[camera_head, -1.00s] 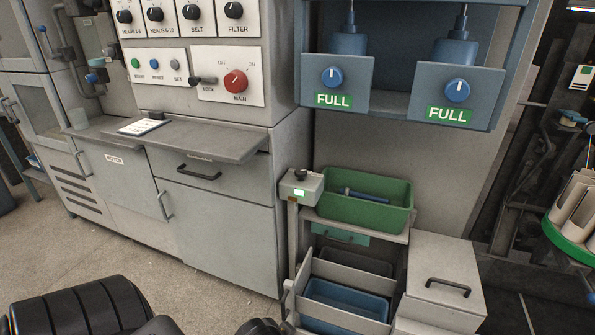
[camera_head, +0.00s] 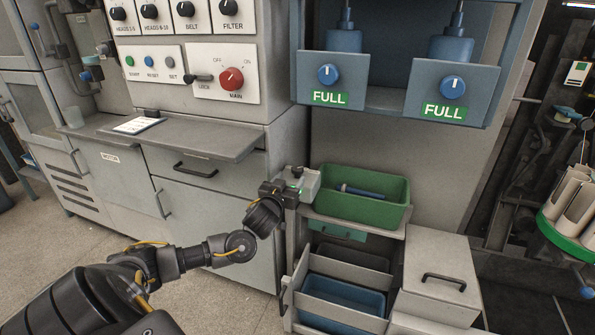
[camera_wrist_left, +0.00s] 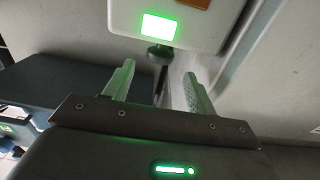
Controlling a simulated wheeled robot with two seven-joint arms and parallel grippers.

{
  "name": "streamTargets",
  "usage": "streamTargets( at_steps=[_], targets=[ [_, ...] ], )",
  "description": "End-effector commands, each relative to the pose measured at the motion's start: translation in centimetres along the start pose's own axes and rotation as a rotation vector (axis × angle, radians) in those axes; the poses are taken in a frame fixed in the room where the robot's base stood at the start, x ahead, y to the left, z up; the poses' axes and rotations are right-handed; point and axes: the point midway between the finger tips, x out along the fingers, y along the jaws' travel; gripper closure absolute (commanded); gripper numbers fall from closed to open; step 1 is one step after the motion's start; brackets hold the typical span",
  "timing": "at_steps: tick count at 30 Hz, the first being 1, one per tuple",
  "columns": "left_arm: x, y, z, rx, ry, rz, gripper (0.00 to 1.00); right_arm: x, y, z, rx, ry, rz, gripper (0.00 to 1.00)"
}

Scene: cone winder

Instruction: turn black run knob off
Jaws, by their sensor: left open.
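The black run knob (camera_head: 297,171) sits on top of a small grey control box (camera_head: 310,184) on a post beside the green bin. In the left wrist view the knob (camera_wrist_left: 160,54) shows dark at the edge of the box (camera_wrist_left: 205,22), near a lit green window (camera_wrist_left: 161,27). My left gripper (camera_head: 284,186) is at the left side of the box, partly merging with it in the head view. In the left wrist view its two fingers (camera_wrist_left: 158,74) are open, with the knob between and just beyond the tips. Contact cannot be told. My right gripper is not in view.
The green bin (camera_head: 364,217) holding a blue tool stands right of the box. Below are a blue bin (camera_head: 342,311) and a grey lidded box (camera_head: 440,262). A cabinet panel with a red main knob (camera_head: 231,79) stands left. Blue dispensers marked FULL hang above.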

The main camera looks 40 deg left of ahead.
Motion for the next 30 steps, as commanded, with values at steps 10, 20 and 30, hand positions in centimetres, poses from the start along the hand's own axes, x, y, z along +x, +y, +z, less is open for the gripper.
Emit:
streamTargets(
  at_steps=[10, 20, 30],
  targets=[
    [5.8, 0.0, 0.1, -0.001, 0.0, -0.002, 0.44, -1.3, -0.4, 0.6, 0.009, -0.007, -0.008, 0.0],
    [7.1, 0.0, 0.1, -0.001, -0.003, 0.0, 0.44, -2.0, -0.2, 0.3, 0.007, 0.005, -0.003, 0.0],
    [7.1, 0.1, 0.1, -0.001, -0.003, 0.0, 0.7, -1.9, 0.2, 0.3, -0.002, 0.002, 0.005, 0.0]
  ],
)
